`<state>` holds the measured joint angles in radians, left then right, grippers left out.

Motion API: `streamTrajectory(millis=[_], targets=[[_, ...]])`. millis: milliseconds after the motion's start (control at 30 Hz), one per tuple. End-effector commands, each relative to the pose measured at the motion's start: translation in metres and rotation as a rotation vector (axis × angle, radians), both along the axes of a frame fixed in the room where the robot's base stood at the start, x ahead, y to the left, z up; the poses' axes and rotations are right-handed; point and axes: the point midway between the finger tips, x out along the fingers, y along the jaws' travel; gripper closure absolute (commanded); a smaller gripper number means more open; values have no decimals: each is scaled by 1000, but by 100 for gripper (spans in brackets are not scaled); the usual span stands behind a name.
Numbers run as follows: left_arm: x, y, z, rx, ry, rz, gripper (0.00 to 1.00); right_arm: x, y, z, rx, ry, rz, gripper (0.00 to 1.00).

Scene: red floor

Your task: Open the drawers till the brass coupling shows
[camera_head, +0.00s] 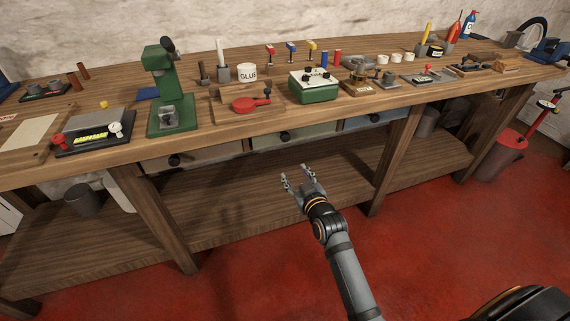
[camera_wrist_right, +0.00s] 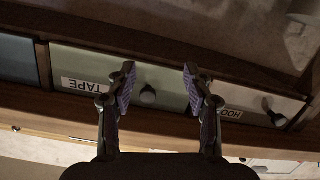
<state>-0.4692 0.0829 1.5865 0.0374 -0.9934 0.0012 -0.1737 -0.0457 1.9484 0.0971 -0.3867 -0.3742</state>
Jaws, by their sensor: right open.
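Three drawers sit under the bench top and look shut: a pale one (camera_head: 205,156) at left, a green one (camera_head: 312,131) in the middle and a blue one (camera_head: 358,125) at right. Each has a dark knob. The right wrist view is upside down; there the green drawer (camera_wrist_right: 97,66) reads TAPE, and the pale drawer (camera_wrist_right: 250,102) has a partly hidden label. My right gripper (camera_head: 294,175) is open and empty, below and in front of the green drawer. In the wrist view its fingers (camera_wrist_right: 159,72) flank the green drawer's knob (camera_wrist_right: 148,95), apparently without touching it. No brass coupling is visible.
Bench legs (camera_head: 395,160) stand beside the drawers. The lower shelf (camera_head: 255,205) is mostly clear.

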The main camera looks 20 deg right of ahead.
Motion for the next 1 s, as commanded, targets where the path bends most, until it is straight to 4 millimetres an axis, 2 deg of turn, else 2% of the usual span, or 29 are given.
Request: streamTrajectory(millis=[33, 100, 233, 367, 433, 800, 1000], targets=[[5, -2, -10, -3, -5, -2, 60, 0, 0, 16, -6, -69, 0, 48], [9, -4, -4, -5, -4, -3, 60, -2, 0, 46, -15, -134, 0, 48], [11, -5, 4, -7, -4, -4, 60, -5, 0, 72, -24, -181, 0, 48], [12, -5, 8, -8, -4, -4, 60, -2, 0, 75, -24, -183, 0, 48], [13, -6, 10, -9, -5, -5, 60, 6, 0, 74, -25, -183, 0, 48], [18, -14, 42, -23, 0, -11, 60, 80, 2, 73, -24, -182, -1, 48], [18, -17, 53, -26, 4, -13, 60, 98, 3, 74, -23, -180, -1, 48]])
